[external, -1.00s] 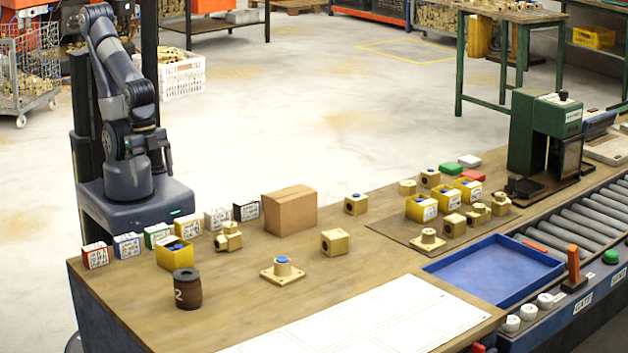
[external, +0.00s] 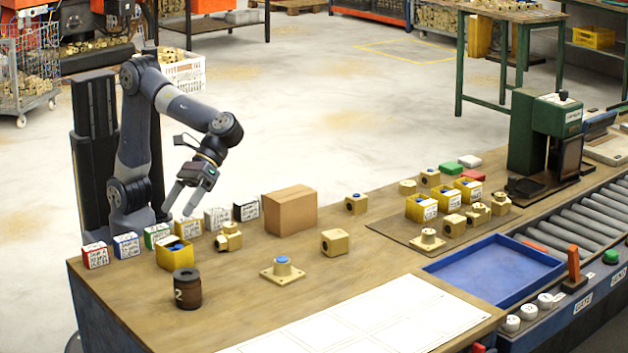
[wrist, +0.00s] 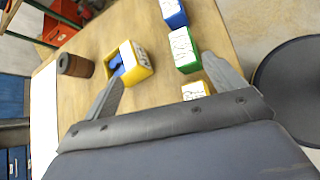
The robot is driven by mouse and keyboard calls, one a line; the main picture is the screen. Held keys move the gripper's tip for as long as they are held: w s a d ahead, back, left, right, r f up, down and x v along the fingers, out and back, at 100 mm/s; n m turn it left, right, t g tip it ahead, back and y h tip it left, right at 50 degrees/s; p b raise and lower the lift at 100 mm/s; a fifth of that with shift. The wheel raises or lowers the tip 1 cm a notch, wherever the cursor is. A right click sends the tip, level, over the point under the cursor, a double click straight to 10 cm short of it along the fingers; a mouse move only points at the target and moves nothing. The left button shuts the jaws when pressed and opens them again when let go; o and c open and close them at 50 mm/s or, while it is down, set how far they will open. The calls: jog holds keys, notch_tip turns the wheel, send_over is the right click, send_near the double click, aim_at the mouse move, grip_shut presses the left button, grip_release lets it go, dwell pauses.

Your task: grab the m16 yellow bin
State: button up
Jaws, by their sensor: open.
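A yellow open bin (external: 171,254) with blue content stands at the left part of the workbench; in the wrist view it is the yellow bin (wrist: 135,62). Several more yellow bins (external: 421,208) stand in a row on a brown mat at the right. The labels are too small to read, so I cannot tell which is M16. My gripper (external: 179,212) is open and empty, pointing down behind and above the left bin. In the wrist view my gripper's (wrist: 162,68) fingers are spread apart, with the left bin near the left finger.
Small labelled boxes, including red (external: 95,256), blue (external: 127,247) and green (external: 157,236), line the bench edge near my gripper. A dark cylinder (external: 187,290) stands in front of the left bin. Brass parts (external: 229,237) and a cardboard box (external: 289,210) are to the right.

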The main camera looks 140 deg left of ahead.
jog(key=w+n+h+b, duration=0.1)
jog(key=w, duration=0.1)
jog(key=w+a+n+h+b, duration=0.1)
jog(key=w, duration=0.2)
jog(key=w+n+h+b, duration=0.1)
jog(key=w, duration=0.1)
jog(key=shift+w+a+f+t, duration=0.2)
jog(key=shift+w+a+t, duration=0.05)
jog(key=shift+a+t, duration=0.1)
jog(key=shift+w+d+n+h+b, duration=0.1)
jog(key=shift+w+n+h+b, duration=0.05)
jog(key=shift+n+h+b, duration=0.2)
jog(key=b, duration=0.1)
send_near(165, 251)
jog(key=shift+x, duration=1.15)
jog(key=b+x, duration=0.1)
jog(key=x, duration=0.1)
jog(key=b+x, duration=0.1)
jog(key=x, duration=0.2)
jog(key=shift+s+d+f, duration=0.1)
jog(key=shift+s+f, duration=0.1)
jog(key=shift+f, duration=0.1)
jog(key=c, duration=1.1)
jog(key=shift+r, duration=0.1)
